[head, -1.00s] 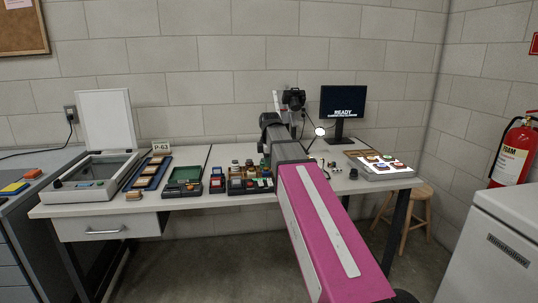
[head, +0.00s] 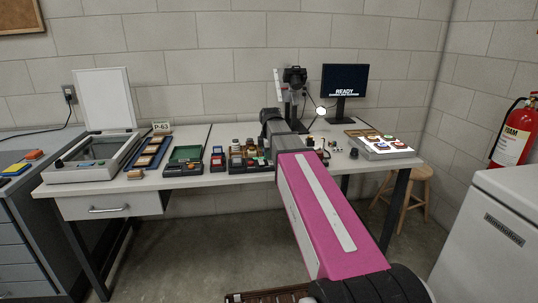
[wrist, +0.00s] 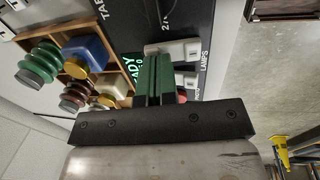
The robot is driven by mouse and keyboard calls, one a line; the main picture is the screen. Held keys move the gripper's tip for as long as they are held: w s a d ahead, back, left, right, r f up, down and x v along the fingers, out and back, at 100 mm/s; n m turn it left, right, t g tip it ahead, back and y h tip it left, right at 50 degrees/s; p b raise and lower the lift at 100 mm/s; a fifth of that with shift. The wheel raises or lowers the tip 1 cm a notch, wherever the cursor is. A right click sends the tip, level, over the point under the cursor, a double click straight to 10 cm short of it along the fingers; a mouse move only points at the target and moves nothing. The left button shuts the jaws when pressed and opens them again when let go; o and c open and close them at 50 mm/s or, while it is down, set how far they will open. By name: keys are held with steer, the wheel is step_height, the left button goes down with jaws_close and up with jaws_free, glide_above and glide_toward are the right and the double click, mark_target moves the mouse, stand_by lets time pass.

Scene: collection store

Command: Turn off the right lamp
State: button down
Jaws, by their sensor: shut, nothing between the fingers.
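The right lamp (head: 321,111) shows in the head view as a small bright white disc beside the camera stand (head: 294,76); it looks lit. The left lamp cannot be made out clearly. In the wrist view, a black panel marked LAMPS carries two pale switches, an upper one (wrist: 174,50) and a lower one (wrist: 187,80). Which switch serves the right lamp cannot be told. My gripper (wrist: 154,60) has its green-padded fingers shut and empty, just left of the switches; contact cannot be told. In the head view my arm hides the fingers.
A wooden tray (wrist: 74,28) with knob-like pieces lies left of my fingers in the wrist view. In the head view, a monitor (head: 345,80) and lit light box (head: 384,154) stand right, a scanner (head: 92,173) left. Small items crowd the table (head: 230,180).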

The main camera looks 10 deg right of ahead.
steer(key=shift+w+f, duration=0.1)
steer(key=shift+f, duration=0.15)
steer(key=shift+s+r, duration=0.2)
steer(key=shift+s, duration=0.65)
steer(key=shift+w+a+r, duration=0.1)
steer(key=shift+w+r, duration=0.05)
steer(key=shift+r, duration=0.4)
step_height(320, 180, up, 13)
steer(key=w, duration=0.1)
stand_by(0.3)
